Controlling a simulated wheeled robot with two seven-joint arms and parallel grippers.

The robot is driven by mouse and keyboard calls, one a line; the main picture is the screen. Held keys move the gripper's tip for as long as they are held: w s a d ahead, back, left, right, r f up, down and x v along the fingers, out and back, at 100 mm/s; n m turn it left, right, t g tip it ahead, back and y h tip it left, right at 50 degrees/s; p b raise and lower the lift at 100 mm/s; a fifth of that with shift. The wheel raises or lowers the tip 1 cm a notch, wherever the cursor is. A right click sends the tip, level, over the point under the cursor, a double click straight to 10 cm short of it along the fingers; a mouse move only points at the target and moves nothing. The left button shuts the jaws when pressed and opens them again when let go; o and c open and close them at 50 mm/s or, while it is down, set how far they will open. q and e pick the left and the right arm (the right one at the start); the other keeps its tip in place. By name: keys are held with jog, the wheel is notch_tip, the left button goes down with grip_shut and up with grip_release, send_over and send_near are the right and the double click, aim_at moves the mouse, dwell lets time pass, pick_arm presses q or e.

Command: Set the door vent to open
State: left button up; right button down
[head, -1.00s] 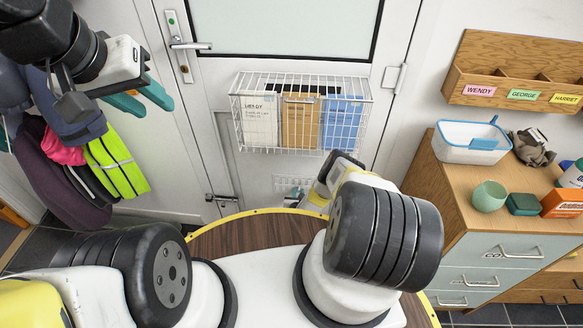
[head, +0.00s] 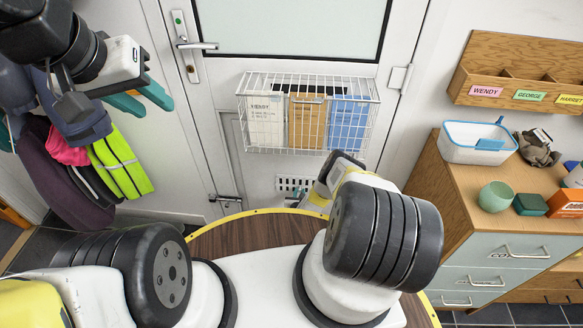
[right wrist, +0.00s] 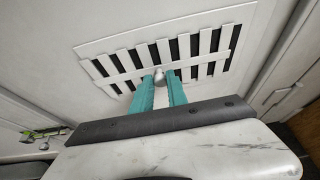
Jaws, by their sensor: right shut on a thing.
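The door vent (head: 292,184) is a white slatted plate low on the white door, partly hidden by my right arm in the head view. In the right wrist view the vent (right wrist: 215,50) fills the upper middle, with dark gaps between its white slats. A small pale knob (right wrist: 158,73) sticks out at its lower middle. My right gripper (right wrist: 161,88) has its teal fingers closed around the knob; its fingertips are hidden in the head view. My left gripper (head: 140,98) is open and empty at the upper left, in front of hanging coats.
A wire basket (head: 308,112) with folders hangs on the door above the vent. A door handle (head: 197,45) is at its left edge. Coats (head: 75,150) hang at left. A wooden cabinet (head: 468,205) with a tub and small items stands at right.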

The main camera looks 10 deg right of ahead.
jog(key=c, duration=1.3)
grip_release()
jog(key=shift+a, duration=0.2)
jog(key=shift+v, duration=3.85)
